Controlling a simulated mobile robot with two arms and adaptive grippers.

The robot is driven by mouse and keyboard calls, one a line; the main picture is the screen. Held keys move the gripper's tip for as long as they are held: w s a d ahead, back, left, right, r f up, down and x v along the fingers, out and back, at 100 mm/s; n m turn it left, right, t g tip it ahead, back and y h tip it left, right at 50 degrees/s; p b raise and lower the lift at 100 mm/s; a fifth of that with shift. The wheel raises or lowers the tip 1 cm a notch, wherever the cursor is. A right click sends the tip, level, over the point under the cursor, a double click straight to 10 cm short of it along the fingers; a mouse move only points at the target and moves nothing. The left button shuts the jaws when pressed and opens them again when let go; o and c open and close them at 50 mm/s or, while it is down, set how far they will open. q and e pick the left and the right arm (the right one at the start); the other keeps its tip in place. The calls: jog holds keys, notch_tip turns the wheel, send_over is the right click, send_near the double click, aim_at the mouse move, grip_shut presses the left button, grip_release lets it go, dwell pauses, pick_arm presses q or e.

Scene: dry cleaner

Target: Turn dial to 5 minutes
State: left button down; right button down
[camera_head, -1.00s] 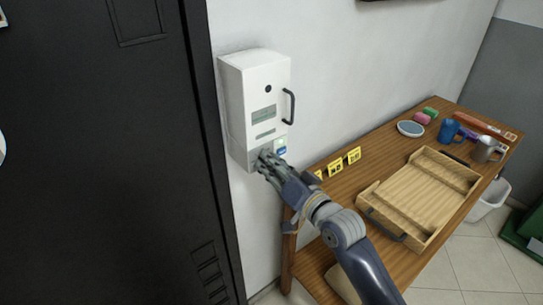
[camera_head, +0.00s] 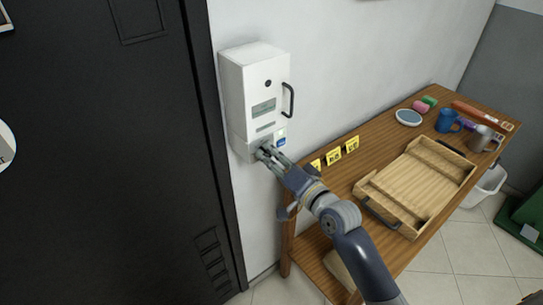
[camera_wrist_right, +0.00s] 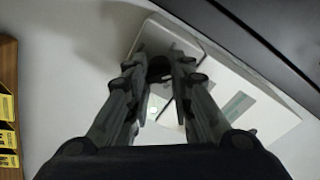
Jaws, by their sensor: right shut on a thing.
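A white wall box (camera_head: 248,95) with a handle, small display panels and a lit blue-and-white label hangs beside the dark door. My right gripper (camera_head: 264,152) is at the lower front of this box, its fingers closed around the dial. In the right wrist view a dark round dial (camera_wrist_right: 160,69) shows between the two fingertips (camera_wrist_right: 159,66), against the box's white lower face. The fingers cover most of the dial, so its setting and any minute marks cannot be read. My left gripper is not in view.
A wooden table (camera_head: 340,180) stands right of the box, below my right arm. It holds yellow number markers (camera_head: 334,157), a wooden tray (camera_head: 366,190), a blue mug (camera_head: 446,121), a metal mug (camera_head: 480,138) and a small dish (camera_head: 408,117). A dark door (camera_head: 100,150) fills the left.

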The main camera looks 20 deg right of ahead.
jog(key=shift+r, duration=0.1)
jog(key=c, duration=1.4)
grip_release()
jog(key=v, duration=1.2)
